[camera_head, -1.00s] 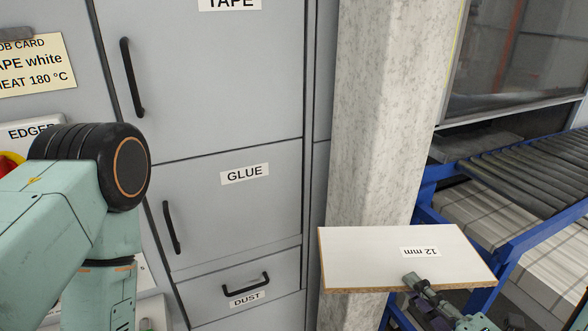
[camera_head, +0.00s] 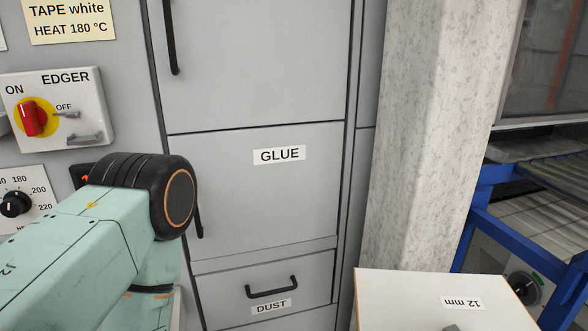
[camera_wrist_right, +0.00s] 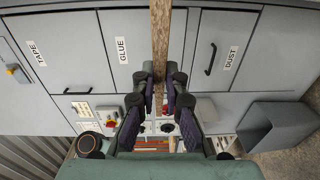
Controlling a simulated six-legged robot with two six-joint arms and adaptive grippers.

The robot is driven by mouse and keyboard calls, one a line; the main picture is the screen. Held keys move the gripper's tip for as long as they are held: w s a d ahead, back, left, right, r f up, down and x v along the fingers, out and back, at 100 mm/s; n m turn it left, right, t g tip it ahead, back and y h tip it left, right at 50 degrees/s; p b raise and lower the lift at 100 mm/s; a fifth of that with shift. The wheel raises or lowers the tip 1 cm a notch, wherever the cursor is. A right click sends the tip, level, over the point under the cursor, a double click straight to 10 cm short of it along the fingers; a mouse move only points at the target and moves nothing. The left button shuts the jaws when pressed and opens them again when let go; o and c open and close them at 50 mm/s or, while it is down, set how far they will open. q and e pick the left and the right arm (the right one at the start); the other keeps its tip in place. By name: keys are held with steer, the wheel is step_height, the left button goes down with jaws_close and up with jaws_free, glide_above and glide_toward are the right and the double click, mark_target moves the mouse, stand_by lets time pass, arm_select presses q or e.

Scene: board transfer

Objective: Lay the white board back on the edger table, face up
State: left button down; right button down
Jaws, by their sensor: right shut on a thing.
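The white board (camera_head: 420,290) shows at the bottom right of the head view. Its white face is turned up toward me, with a "12 mm" label that reads upside down. Its near part is cut off by the frame. In the right wrist view the board (camera_wrist_right: 161,40) shows edge-on as a narrow brown strip. My right gripper (camera_wrist_right: 160,97) is shut on it, one finger on each side. Only a grey bit of that gripper (camera_head: 452,327) shows in the head view. My left arm is at the left of the head view, its gripper out of view. I cannot make out the edger table top.
A grey cabinet with GLUE (camera_head: 280,155) and DUST (camera_head: 271,307) labels stands ahead. The edger switch panel (camera_head: 88,120) is at left. A concrete pillar (camera_head: 425,140) and blue conveyor frame (camera_head: 483,222) are at right. A grey bin (camera_wrist_right: 275,125) shows in the wrist view.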

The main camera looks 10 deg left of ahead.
step_height(320, 180, down, 8)
steer(key=b, duration=0.7)
steer(key=shift+a+f+b, duration=0.15)
steer(key=shift+b, duration=0.15)
